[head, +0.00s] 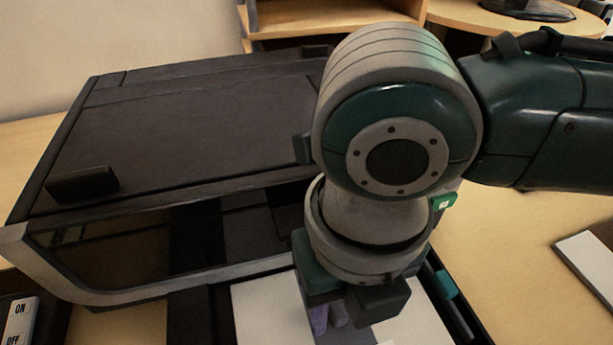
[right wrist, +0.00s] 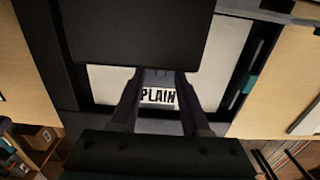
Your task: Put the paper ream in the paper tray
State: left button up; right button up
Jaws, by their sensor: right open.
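The paper ream (head: 262,308) is a flat white block with a "PLAIN" label, which shows in the right wrist view (right wrist: 158,96). It lies within the black frame of the paper tray (head: 455,305), in front of the printer; the tray's side also shows in the right wrist view (right wrist: 235,75). My right gripper (head: 328,318) points down over the ream, its fingers open on either side of the label in the right wrist view (right wrist: 162,82). Whether the fingers touch the ream cannot be told. My right wrist hides part of the ream and tray. My left gripper is not in view.
The large black printer (head: 200,125) stands at left and behind the tray. An ON/OFF switch (head: 18,322) is at the lower left. A white flat item (head: 590,262) lies at the right edge of the wooden table (head: 530,240). The table between it and the tray is clear.

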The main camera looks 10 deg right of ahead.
aim_at(340, 318)
notch_tip(340, 318, up, 11)
jog(key=p, duration=0.3)
jog(key=s+a+m+t+y, duration=0.1)
jog(key=s+a+m+y, duration=0.25)
jog(key=a+m, duration=0.4)
jog(key=s+d+f+m+t+h, duration=0.1)
jog(key=d+m, duration=0.5)
jog(key=m, duration=0.3)
jog(key=s+d+f+m+h, duration=0.1)
jog(key=s+d+f+m, duration=0.1)
jog(key=d+m, duration=0.4)
jog(key=s+d+f+m+t+h, duration=0.1)
jog(key=d+m, duration=0.5)
jog(key=m, duration=0.6)
jog(key=shift+s+f+t, duration=0.15)
jog(key=shift+s+t, duration=0.1)
jog(key=shift+t, duration=0.05)
